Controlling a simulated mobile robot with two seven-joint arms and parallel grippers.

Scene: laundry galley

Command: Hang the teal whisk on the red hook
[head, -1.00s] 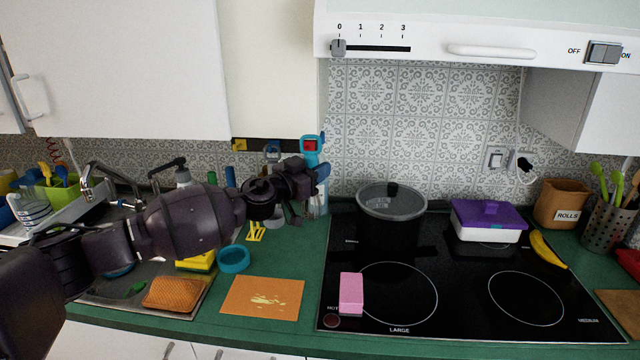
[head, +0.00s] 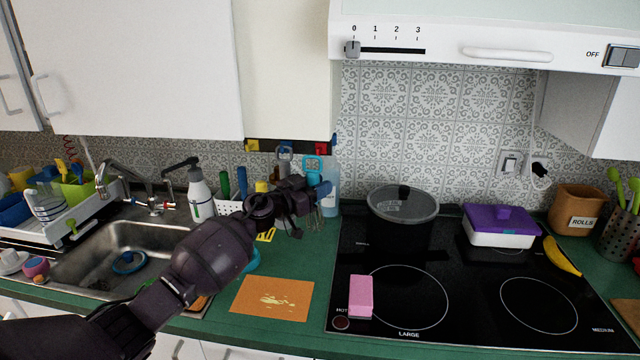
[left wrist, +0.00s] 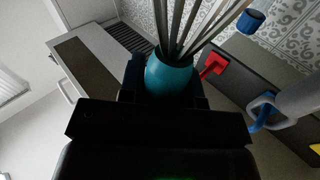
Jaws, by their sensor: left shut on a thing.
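The teal whisk (head: 312,166) is in my left gripper (head: 306,200), which is shut on its handle. Its looped teal end points up in the head view, just below the red hook (head: 321,149) and apart from it in the picture. In the left wrist view the teal handle (left wrist: 172,76) sits between the fingers and its grey wires (left wrist: 190,28) run away from the camera. There the red hook (left wrist: 212,66) is close to the right of the handle. The loop is hidden there. My right gripper is not in view.
The dark rail also has a yellow hook (head: 252,145) and a blue hook holding a grey utensil (head: 285,160). A clear bottle with a blue cap (left wrist: 250,20) stands below. A black pot (head: 402,215) is to the right on the hob, the sink (head: 125,255) to the left.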

